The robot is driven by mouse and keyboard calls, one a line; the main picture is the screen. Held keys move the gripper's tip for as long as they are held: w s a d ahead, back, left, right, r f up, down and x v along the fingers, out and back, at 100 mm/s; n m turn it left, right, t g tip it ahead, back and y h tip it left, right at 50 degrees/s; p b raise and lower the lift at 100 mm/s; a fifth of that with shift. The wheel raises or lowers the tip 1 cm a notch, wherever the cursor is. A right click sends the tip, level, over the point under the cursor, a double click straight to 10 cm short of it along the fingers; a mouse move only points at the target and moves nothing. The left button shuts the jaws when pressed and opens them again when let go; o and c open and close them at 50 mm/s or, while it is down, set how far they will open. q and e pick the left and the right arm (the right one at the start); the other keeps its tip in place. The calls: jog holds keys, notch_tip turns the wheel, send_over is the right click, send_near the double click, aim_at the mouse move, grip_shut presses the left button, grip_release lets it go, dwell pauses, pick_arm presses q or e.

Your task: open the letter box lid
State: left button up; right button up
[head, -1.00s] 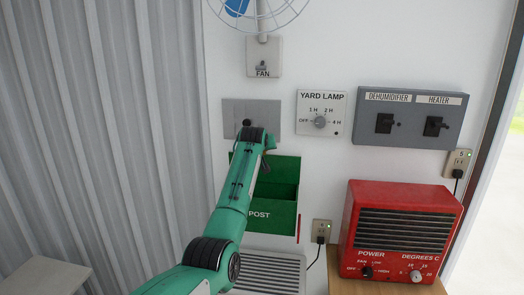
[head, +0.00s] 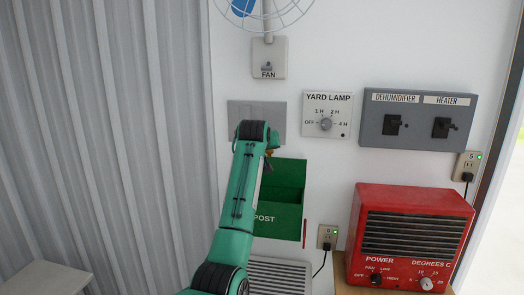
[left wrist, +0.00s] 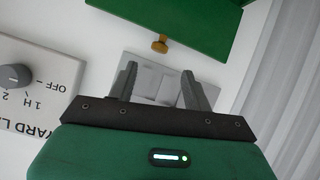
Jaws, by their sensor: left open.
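The green letter box (head: 276,221), marked POST, hangs on the white wall in the head view. Its inside shows, and its lid (head: 291,172) stands raised against the wall. In the left wrist view, which is turned over, the green lid (left wrist: 165,18) is at the top, with a brass knob (left wrist: 160,45) at its edge. My left gripper (left wrist: 158,85) is open and empty, with the knob beyond its fingertips and apart from them. In the head view my left arm hides the gripper and the box's left side. My right gripper is not in view.
A grey plate (head: 240,110) is on the wall behind my wrist. The yard lamp dial (head: 326,124), a grey switch panel (head: 415,118) and a red heater (head: 412,230) are to the right. A vent (head: 275,274) lies below the box. Corrugated wall (head: 110,120) fills the left.

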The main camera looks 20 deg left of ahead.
pick_arm(q)
jog(key=b+v, duration=0.2)
jog(key=v, duration=0.4)
jog(key=shift+d+r, duration=0.15)
